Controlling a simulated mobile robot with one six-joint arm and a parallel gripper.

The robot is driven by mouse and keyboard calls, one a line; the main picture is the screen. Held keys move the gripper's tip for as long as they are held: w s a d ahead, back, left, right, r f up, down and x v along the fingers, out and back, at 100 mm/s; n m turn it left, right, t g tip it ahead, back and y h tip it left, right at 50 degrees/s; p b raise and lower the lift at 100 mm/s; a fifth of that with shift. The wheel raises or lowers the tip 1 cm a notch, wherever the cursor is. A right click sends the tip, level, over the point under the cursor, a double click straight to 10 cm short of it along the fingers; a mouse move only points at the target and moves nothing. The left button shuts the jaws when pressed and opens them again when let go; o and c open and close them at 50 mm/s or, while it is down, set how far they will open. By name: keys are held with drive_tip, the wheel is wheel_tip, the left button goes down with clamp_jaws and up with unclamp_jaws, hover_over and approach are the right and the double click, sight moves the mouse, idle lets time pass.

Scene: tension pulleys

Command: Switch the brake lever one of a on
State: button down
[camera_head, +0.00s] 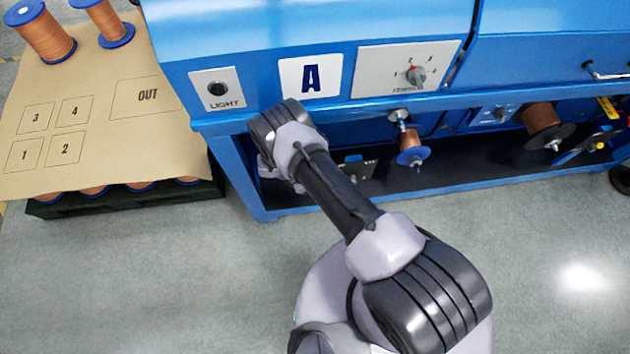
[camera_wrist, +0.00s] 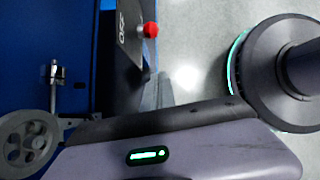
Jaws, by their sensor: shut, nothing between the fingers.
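The brake lever shows in the wrist view as a short metal stem with a red ball knob (camera_wrist: 151,30). It stands out from a dark lettered plate (camera_wrist: 128,38); the lettering is sideways and hard to read. My gripper (camera_wrist: 158,88) shows as grey fingers, shut and empty, just below the knob in the wrist view, with a small gap between. In the head view, a dark plate (camera_head: 358,168) shows under the machine marked A (camera_head: 311,77), beside my arm. My gripper and the red knob are hidden there.
In the wrist view, a grey wheel (camera_wrist: 28,140) and a metal spindle (camera_wrist: 53,82) are at left. In the head view, copper spools (camera_head: 411,150) hang under the machine's blue front edge. The grey floor in front is clear.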

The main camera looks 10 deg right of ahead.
drive_tip(key=w+d+f+b, duration=0.1)
drive_tip(key=d+f, duration=0.1)
drive_tip(key=d, duration=0.4)
drive_tip(key=shift+f+b, duration=0.2)
drive_tip(key=shift+b, duration=0.15)
drive_tip(key=shift+d+r, duration=0.1)
drive_tip(key=shift+r, duration=0.05)
